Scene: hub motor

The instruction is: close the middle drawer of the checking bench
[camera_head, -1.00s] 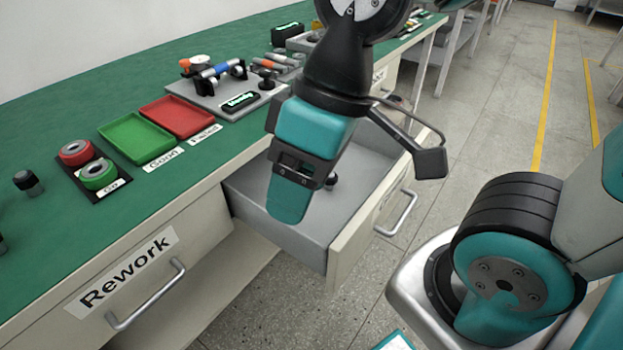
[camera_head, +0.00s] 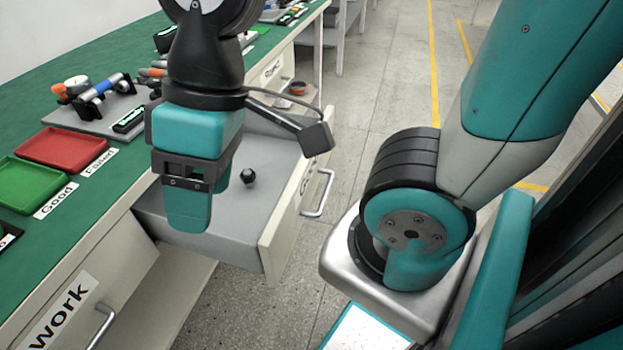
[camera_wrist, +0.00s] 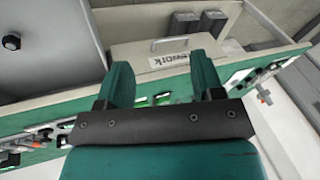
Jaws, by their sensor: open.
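The middle drawer (camera_head: 283,215) of the checking bench (camera_head: 95,227) stands pulled out, with its front panel and bar handle (camera_head: 318,193) facing right. A small black knobbed part (camera_head: 248,176) is in the grey drawer tray. The part and tray also show at the upper left of the wrist view (camera_wrist: 12,41). In the head view my gripper (camera_head: 203,200) points down and overlaps the drawer's left part, left of the black part. Its two teal fingers are apart with nothing between them, as the wrist view shows. I cannot tell its height above the tray.
The Rework drawer (camera_head: 75,317) is shut, nearer than the open one. Another drawer (camera_head: 272,78) lies beyond. On the green bench top are a green tray (camera_head: 28,185), a red tray (camera_head: 65,148) and a gauge fixture (camera_head: 98,95). Grey floor (camera_head: 375,85) right of the bench is open.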

